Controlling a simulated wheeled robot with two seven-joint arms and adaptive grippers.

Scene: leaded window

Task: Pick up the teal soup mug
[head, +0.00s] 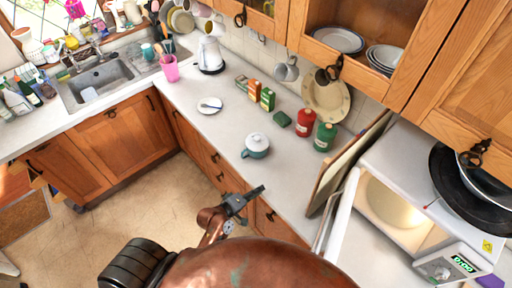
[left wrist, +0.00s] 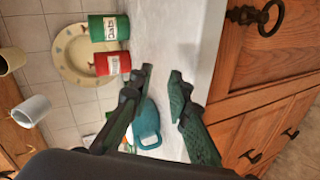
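The teal soup mug (head: 256,149) stands upright on the white counter, with a pale round top. In the left wrist view the teal soup mug (left wrist: 147,117) shows between and beyond my fingers, partly hidden by one finger, its loop handle towards the bottom. My left gripper (head: 250,196) is at the counter's front edge, nearer to me than the mug and apart from it. In the left wrist view the left gripper (left wrist: 162,70) has its fingers spread, with nothing between the tips. My right gripper is not in view.
A red canister (head: 306,122) and a green canister (head: 325,137) stand behind the mug to the right. A small white plate (head: 209,105) lies to its left. A board (head: 345,165) leans beside the open microwave (head: 395,205). Counter around the mug is clear.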

